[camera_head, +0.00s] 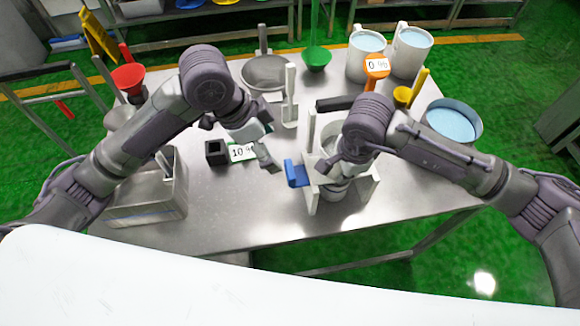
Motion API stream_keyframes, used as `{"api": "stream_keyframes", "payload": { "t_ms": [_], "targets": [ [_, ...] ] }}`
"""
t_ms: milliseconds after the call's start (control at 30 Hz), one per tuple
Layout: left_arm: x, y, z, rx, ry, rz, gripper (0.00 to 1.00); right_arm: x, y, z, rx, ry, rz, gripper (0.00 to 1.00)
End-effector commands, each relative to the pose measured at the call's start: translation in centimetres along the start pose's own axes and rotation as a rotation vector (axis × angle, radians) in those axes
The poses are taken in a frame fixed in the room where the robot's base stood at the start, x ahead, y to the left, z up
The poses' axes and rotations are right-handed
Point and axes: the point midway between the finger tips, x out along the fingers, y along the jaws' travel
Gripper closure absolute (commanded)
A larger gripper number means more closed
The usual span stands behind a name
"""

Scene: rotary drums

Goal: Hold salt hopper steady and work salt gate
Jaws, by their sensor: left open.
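What looks like the salt hopper (312,204) is a pale frame around a round vessel, at the front middle of the table. A blue tab (297,174), perhaps its gate handle, sticks out on its left side. My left gripper (267,143) is open and empty, up and left of the blue tab and apart from it. My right gripper (335,165) is over the hopper, close to its upper part. My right arm hides much of the hopper, and I cannot tell whether the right fingers are shut on it.
A black block (215,152) and a "10 %" label (242,152) lie beside the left gripper. A metal bin (147,211) stands at the left front. A metal bowl (265,73), a green funnel (317,57), white jugs (411,52) and a blue-filled pan (452,121) stand farther back.

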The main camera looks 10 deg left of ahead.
Motion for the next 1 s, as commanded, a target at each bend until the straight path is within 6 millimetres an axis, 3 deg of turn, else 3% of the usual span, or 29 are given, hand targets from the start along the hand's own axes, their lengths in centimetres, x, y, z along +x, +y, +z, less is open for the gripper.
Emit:
{"api": "stream_keyframes", "payload": {
  "t_ms": [300, 500, 700, 1000],
  "targets": [
    [6.4, 0.2, 0.1, -0.006, -0.001, 0.006, 0.12, 0.5, 0.4, 0.0, -0.003, 0.002, 0.012, 1.00],
    [9.5, 0.1, 0.1, -0.006, 0.000, 0.004, 0.12, 0.5, 0.4, 0.0, -0.003, 0.001, 0.012, 1.00],
    [10.9, 0.1, 0.0, -0.006, 0.002, 0.002, 0.12, 0.5, 0.4, 0.1, -0.003, 0.001, 0.012, 1.00],
    [11.0, 0.1, 0.0, -0.005, 0.002, 0.001, 0.16, 0.5, 0.4, 0.1, -0.003, 0.001, 0.012, 1.00]
  ]
}}
